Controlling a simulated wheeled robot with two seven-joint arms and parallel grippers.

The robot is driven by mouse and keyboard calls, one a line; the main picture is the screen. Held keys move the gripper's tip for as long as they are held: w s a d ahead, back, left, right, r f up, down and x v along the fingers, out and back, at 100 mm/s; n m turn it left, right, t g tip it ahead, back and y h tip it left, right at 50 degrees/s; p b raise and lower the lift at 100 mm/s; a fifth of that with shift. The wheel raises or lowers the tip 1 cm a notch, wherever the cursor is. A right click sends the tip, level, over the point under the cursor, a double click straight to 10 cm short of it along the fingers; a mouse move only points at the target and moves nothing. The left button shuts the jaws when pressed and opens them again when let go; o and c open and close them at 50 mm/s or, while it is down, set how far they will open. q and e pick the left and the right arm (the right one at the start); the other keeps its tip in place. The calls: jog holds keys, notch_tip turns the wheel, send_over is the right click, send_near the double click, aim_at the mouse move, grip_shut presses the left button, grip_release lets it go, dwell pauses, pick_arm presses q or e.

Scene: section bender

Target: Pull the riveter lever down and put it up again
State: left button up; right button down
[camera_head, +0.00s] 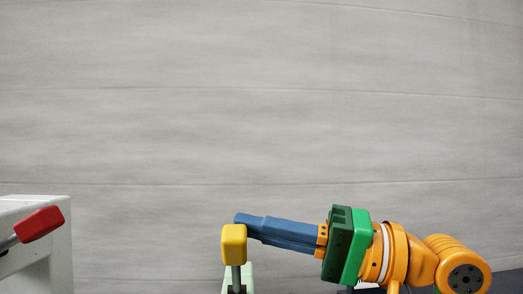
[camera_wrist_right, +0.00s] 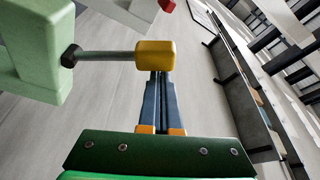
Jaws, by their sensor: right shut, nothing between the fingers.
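A lever with a yellow block-shaped knob (camera_head: 234,245) on a grey rod stands upright on a pale green machine (camera_head: 250,279) at the bottom middle of the head view. In the wrist view the yellow knob (camera_wrist_right: 155,55) and its rod join the pale green body (camera_wrist_right: 40,62) at upper left. My right gripper (camera_head: 240,219) comes in from the right, its blue fingers shut together and empty. Their tips are right at the knob, partly hidden by it in the wrist view (camera_wrist_right: 159,76); I cannot tell whether they touch. My left gripper is out of view.
A white machine (camera_head: 62,240) with a red-knobbed lever (camera_head: 39,224) stands at the far left. A plain grey wall fills the background. In the wrist view, shelving (camera_wrist_right: 245,90) runs along the right, with bare floor (camera_wrist_right: 95,120) below.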

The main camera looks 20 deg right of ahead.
jog(key=s+a+r+p, duration=0.2)
jog(key=s+a+r, duration=0.2)
jog(key=s+r, duration=0.9)
jog(key=shift+s+p, duration=0.2)
jog(key=shift+p, duration=0.2)
